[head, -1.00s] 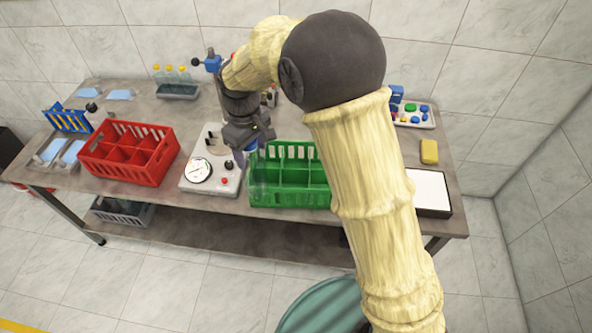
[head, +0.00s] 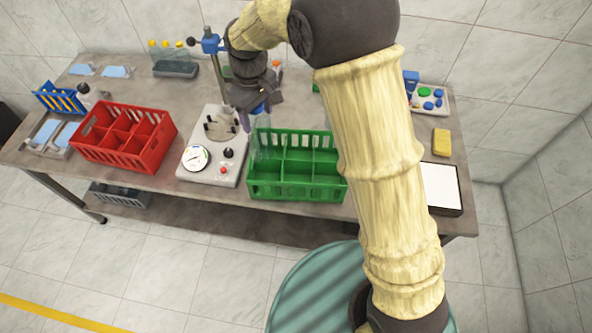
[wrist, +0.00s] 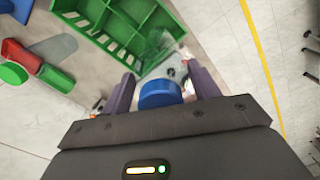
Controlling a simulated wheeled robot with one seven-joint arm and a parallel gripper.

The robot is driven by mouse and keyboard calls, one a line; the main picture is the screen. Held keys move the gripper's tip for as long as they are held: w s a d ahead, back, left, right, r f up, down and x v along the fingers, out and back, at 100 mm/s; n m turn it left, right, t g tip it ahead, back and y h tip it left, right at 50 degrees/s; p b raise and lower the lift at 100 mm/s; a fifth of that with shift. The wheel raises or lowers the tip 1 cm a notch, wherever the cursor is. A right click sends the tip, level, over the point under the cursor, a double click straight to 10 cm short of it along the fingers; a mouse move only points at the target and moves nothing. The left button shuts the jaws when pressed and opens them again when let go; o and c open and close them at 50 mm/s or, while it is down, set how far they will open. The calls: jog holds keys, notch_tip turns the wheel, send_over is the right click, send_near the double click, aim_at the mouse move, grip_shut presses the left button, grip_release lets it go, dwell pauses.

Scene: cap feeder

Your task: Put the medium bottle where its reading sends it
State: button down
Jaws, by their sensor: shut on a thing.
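My gripper (head: 252,112) is shut on a clear bottle (head: 262,143) with a blue cap. The bottle hangs roughly upright at the left end of the green crate (head: 296,192). In the wrist view the blue cap (wrist: 160,93) sits between my two fingers, and the clear body (wrist: 163,52) overlaps a corner of the green crate (wrist: 97,38). I cannot tell whether its base is inside a compartment. The grey tester (head: 216,167) with a round dial (head: 195,158) stands left of the green crate; the needle's reading is too small to tell. A red crate (head: 124,148) stands further left.
A rack of yellow-capped bottles (head: 174,68) stands at the back. A blue rack (head: 60,98) is at the far left. A parts tray (head: 428,98), a yellow sponge (head: 441,142) and a white-topped pad (head: 440,186) lie on the right. My arm hides part of the table.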

aim_at(264, 156)
notch_tip(264, 156, down, 14)
jog(key=p, duration=0.4)
jog(key=shift+r, duration=0.15)
jog(key=shift+f+p, duration=0.8)
jog(key=shift+f, duration=1.3)
jog(key=shift+f, duration=0.2)
jog(key=shift+c, duration=1.9)
grip_release()
jog(key=shift+r, duration=0.1)
